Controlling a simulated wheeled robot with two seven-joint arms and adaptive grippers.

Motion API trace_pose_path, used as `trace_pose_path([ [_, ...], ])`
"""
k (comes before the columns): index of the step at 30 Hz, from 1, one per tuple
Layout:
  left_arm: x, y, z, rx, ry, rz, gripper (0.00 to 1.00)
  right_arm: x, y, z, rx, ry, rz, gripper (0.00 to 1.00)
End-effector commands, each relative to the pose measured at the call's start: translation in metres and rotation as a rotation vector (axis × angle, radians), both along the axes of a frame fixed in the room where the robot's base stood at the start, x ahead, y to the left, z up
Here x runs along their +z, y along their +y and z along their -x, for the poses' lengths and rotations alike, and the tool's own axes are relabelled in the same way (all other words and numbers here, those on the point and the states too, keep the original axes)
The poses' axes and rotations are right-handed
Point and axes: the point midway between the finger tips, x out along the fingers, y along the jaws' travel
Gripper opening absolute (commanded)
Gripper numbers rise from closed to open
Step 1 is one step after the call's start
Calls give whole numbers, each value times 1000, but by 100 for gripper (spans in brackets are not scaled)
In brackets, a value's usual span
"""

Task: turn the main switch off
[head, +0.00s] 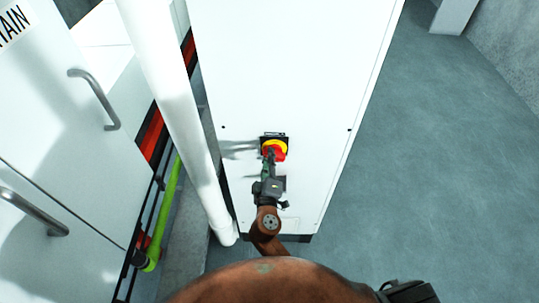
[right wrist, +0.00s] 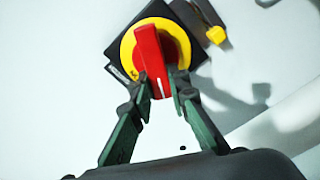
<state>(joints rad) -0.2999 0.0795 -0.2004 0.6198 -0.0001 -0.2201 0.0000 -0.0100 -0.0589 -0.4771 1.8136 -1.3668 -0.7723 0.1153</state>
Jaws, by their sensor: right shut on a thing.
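The main switch (head: 275,147) is a red handle on a yellow disc with a black backing plate, on the front of a white cabinet (head: 290,60). In the right wrist view the red handle (right wrist: 152,60) stands out from the yellow disc (right wrist: 184,45), tilted a little, with a white mark near its lower end. My right gripper (head: 270,155) has its two green-and-black fingers on either side of the handle's lower end, shut on it; they also show in the right wrist view (right wrist: 162,88). The fingers partly hide the disc's lower edge. My left gripper is not in view.
A white vertical pipe (head: 180,100) runs left of the cabinet. A white door with metal handles (head: 95,98) and a bright green pipe (head: 167,205) are farther left. A small yellow thing (right wrist: 215,34) sits beside the switch plate. Grey floor (head: 440,150) is clear to the right.

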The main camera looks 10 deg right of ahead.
Motion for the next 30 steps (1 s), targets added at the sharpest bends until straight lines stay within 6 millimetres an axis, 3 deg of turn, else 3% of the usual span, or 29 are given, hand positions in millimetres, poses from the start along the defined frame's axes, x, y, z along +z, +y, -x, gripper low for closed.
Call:
trace_pose_path([
  [15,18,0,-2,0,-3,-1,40,-7,3,0,2,108,377,0],
  [30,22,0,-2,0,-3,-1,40,-11,4,0,4,138,478,0],
])
